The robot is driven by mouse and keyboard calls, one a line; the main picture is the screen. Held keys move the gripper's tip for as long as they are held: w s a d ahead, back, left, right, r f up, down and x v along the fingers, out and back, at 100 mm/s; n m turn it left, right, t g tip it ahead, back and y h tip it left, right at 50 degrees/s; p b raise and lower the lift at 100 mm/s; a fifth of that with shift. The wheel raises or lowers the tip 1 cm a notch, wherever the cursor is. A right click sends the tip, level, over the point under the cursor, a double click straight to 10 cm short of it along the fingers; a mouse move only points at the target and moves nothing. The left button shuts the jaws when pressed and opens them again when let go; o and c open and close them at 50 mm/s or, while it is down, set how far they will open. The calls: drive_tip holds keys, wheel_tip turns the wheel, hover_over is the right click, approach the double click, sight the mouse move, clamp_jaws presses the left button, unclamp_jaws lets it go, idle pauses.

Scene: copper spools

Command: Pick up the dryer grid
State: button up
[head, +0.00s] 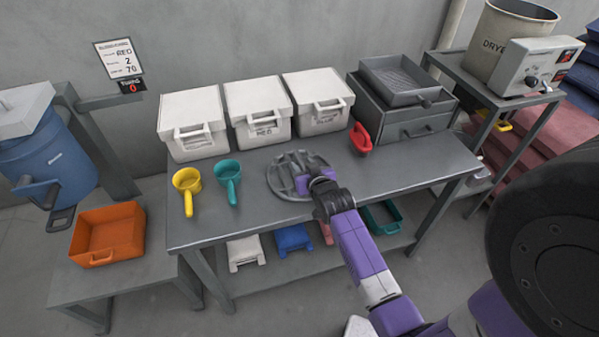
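The dryer grid, a round grey slotted disc (283,174), lies on the grey metal table in the head view. My gripper (303,187) is at the right part of the disc, over or against it. My purple and white arm reaches to it from the lower right. The gripper and wrist hide part of the disc's right side. The fingertips are too small and covered to show whether they are open or closed on the disc.
On the table (215,232) are yellow (187,181) and teal (228,171) scoops, a red-handled thing (360,139), several white lidded boxes (261,112) and a grey tray unit (405,112). The dryer drum (497,48) stands on a side stand. An orange bin (106,240) is left.

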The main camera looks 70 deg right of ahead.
sight(301, 161)
drive_tip(key=shift+x, duration=1.75)
drive_tip(key=shift+s+r, duration=0.1)
clamp_jaws()
drive_tip(key=shift+d+r, duration=0.1)
drive_tip(key=shift+r, duration=0.05)
